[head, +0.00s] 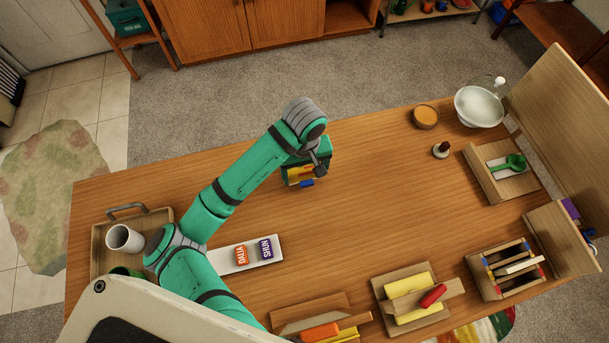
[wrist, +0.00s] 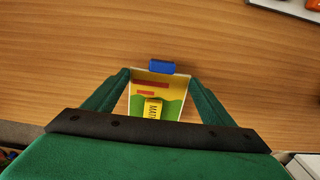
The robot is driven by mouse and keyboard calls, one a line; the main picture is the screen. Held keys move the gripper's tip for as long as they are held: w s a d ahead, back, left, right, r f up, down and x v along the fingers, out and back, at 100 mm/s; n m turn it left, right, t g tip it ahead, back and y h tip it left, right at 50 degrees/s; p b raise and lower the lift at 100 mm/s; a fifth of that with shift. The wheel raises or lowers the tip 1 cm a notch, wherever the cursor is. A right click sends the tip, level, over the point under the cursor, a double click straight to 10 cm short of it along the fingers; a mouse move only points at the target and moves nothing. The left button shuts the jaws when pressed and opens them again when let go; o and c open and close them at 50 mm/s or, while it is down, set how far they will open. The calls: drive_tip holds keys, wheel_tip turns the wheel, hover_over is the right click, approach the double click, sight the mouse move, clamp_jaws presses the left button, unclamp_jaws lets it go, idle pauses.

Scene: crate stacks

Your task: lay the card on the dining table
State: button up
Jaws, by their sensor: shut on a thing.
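My gripper (head: 308,165) is over the middle of the wooden dining table (head: 400,195). In the wrist view its two green fingers (wrist: 159,78) are shut on the card (wrist: 152,84), one on each side. The card has a pale border, a yellow and green face, red bars and a yellow label with partly hidden letters. A small blue piece (wrist: 161,67) sits at its far edge; I cannot tell whether it is attached. In the head view the card (head: 297,175) shows partly below my gripper. Whether it touches the table is unclear.
A white strip with orange and purple labelled blocks (head: 253,253) and a tray with a mug (head: 124,238) are at left. Wooden holders (head: 412,297) line the near edge. A bowl (head: 479,107) and brown cup (head: 425,117) stand at back right. The table's centre right is clear.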

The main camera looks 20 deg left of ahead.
sight(304, 177)
drive_tip(key=shift+a+f, duration=0.1)
drive_tip(key=shift+f, duration=1.5)
drive_tip(key=shift+f, duration=0.1)
drive_tip(key=o, duration=1)
wheel_tip(304, 177, up, 12)
drive_tip(key=shift+r, duration=0.15)
drive_tip(key=shift+w, duration=0.15)
